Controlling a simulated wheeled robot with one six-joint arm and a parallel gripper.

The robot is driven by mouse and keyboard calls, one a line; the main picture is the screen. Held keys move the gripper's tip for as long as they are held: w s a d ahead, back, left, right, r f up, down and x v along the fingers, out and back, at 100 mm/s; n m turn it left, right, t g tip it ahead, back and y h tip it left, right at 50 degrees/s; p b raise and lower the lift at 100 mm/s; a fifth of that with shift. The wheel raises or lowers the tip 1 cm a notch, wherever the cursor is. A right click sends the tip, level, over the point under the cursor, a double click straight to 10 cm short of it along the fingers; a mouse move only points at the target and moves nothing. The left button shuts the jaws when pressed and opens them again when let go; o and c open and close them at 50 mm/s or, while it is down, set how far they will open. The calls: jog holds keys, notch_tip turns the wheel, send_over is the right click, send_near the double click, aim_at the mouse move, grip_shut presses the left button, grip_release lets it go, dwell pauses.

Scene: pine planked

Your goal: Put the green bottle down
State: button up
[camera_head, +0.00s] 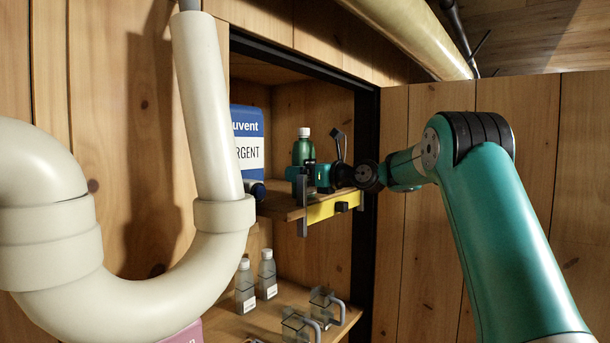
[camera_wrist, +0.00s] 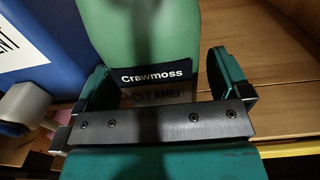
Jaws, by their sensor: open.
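The green bottle (camera_head: 303,150) has a white cap and stands upright on the upper shelf (camera_head: 283,208) of a wooden cupboard. In the wrist view the bottle (camera_wrist: 140,35) fills the top middle, with a black "Crawmoss" label; its cap is out of that view. My gripper (camera_head: 308,178) is at the bottle's lower part in the head view. In the wrist view my gripper (camera_wrist: 160,78) is open, one teal finger on each side of the bottle. A gap shows at the right finger; contact at the left is unclear. The bottle's base is hidden.
A blue and white container (camera_head: 248,140) stands close left of the bottle. A yellow strip (camera_head: 335,207) runs along the shelf front. Grey bottles (camera_head: 267,274) and glass mugs (camera_head: 322,304) stand on the lower shelf. A thick cream pipe (camera_head: 208,110) crosses the left foreground.

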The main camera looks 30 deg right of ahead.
jog(key=b+v, duration=0.5)
jog(key=v, duration=0.7)
jog(key=shift+b, duration=0.3)
